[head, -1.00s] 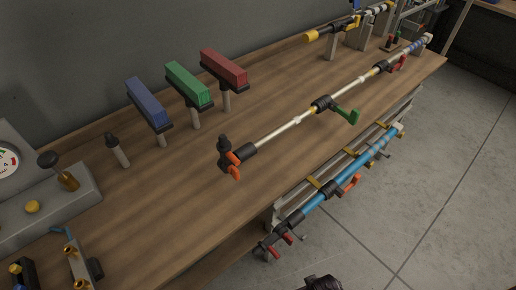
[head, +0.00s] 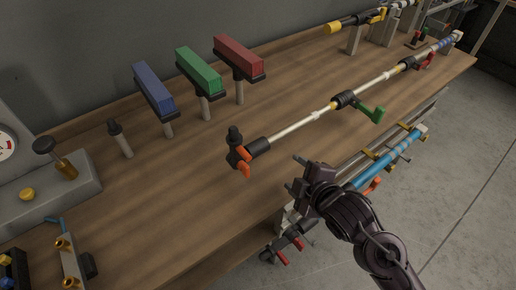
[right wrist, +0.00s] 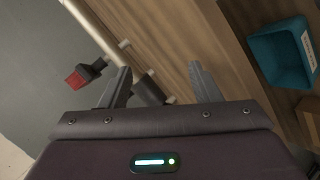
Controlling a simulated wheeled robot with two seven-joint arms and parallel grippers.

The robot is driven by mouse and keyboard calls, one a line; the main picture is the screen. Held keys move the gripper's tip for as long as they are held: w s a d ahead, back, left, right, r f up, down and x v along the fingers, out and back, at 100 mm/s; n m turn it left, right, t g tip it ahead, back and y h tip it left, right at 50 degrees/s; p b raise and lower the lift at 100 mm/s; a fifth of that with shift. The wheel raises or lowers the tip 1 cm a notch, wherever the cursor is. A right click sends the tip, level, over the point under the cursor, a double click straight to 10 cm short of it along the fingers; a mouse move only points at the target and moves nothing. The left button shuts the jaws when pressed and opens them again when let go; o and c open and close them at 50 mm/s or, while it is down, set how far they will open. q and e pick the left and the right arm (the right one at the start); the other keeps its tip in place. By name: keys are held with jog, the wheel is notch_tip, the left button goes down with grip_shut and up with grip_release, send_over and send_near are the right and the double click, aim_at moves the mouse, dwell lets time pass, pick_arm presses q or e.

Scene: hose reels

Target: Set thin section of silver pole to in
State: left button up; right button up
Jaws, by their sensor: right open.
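The silver pole (head: 302,124) lies along the front part of the wooden bench, running from an orange-levered end clamp (head: 240,155) at lower left to the far right. Thin pale sections show between its dark clamps, one with a green lever (head: 371,113) and one with a red lever (head: 426,61). My right gripper (head: 295,173) is open and empty at the bench's front edge, right of the orange levers and apart from the pole. In the right wrist view its fingers (right wrist: 160,82) are spread, with a dark part and pale rod beyond them. My left gripper is out of view.
A blue pole (head: 388,170) hangs below the front edge, partly hidden by my arm. Blue (head: 153,90), green (head: 199,71) and red (head: 238,57) blocks stand on posts behind. A gauge unit (head: 40,185) is at left. A teal bin (right wrist: 283,55) shows in the wrist view.

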aim_at(262, 152)
jog(key=a+n+y, duration=0.1)
jog(key=n, duration=0.1)
jog(key=w+a+r+n+y, duration=0.1)
jog(key=n, duration=0.1)
jog(key=a+r+n+t+y, duration=0.1)
jog(key=n, duration=0.1)
jog(key=shift+w+a+r, duration=0.1)
jog(key=shift+w+a, duration=0.2)
jog(key=shift+a, duration=0.05)
jog(key=shift+w+a+r+n+y, duration=0.1)
jog(key=shift+a+n+y, duration=0.2)
jog(key=shift+n, duration=0.25)
jog(key=shift+w+a+r+n+y, duration=0.1)
jog(key=shift+a+n+y, duration=0.2)
jog(key=shift+n, duration=0.25)
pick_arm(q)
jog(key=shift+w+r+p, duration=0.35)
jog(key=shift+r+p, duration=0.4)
pick_arm(e)
jog(key=x, duration=0.7)
jog(key=shift+w+a, duration=0.15)
jog(key=shift+w, duration=0.05)
